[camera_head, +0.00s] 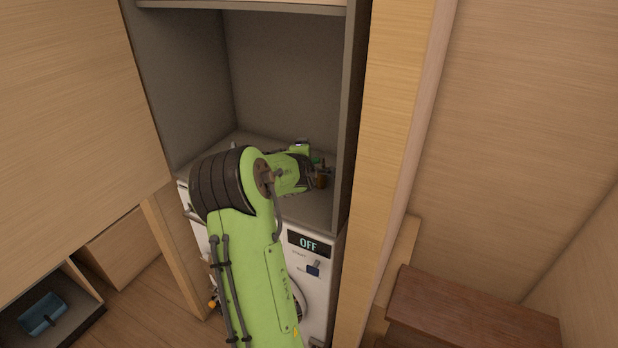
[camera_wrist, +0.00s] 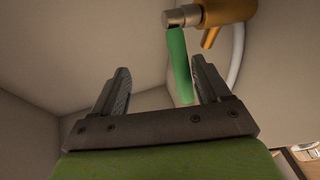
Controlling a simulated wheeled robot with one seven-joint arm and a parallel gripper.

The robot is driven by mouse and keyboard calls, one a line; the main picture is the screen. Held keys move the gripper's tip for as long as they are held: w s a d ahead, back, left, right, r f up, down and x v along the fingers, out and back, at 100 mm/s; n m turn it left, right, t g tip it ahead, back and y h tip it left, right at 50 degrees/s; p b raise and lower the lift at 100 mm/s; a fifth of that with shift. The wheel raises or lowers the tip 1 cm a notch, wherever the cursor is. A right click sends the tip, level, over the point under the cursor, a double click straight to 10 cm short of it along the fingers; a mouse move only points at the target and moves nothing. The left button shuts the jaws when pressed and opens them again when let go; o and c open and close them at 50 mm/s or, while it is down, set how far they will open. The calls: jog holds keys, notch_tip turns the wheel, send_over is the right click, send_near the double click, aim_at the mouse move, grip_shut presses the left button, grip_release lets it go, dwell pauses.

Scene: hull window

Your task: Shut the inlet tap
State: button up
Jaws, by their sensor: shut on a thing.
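The inlet tap (camera_wrist: 235,12) has a brass-orange body, a grey metal stem and a long green lever (camera_wrist: 179,65). In the wrist view the lever hangs down between my fingers, closer to the right one. A white hose (camera_wrist: 238,55) runs down beside the tap. In the head view the tap (camera_head: 322,179) is small at the alcove's right side, and my arm hides part of that area.
A white washing machine (camera_head: 318,292) with a display reading OFF stands under the alcove, partly behind my arm. The alcove's grey right wall (camera_head: 347,110) is close to the tap. A brown wooden cabinet (camera_head: 470,310) stands at lower right. A blue container (camera_head: 42,313) sits at lower left.

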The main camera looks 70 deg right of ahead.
jog(key=shift+s+a+r+b, duration=0.25)
jog(key=shift+s+a, duration=0.2)
jog(key=shift+a, duration=0.15)
jog(key=shift+s+a+r+b, duration=0.3)
jog(key=shift+s+a, duration=0.15)
jog(key=shift+a, duration=0.15)
jog(key=shift+s+a+r+b, duration=0.25)
jog(key=shift+s+a, duration=0.2)
jog(key=shift+a, duration=0.15)
jog(key=shift+c, duration=0.3)
jog(key=s+a+r+b, duration=0.1)
jog(key=s+a, duration=0.3)
jog(key=a, duration=0.4)
jog(key=shift+r, duration=0.3)
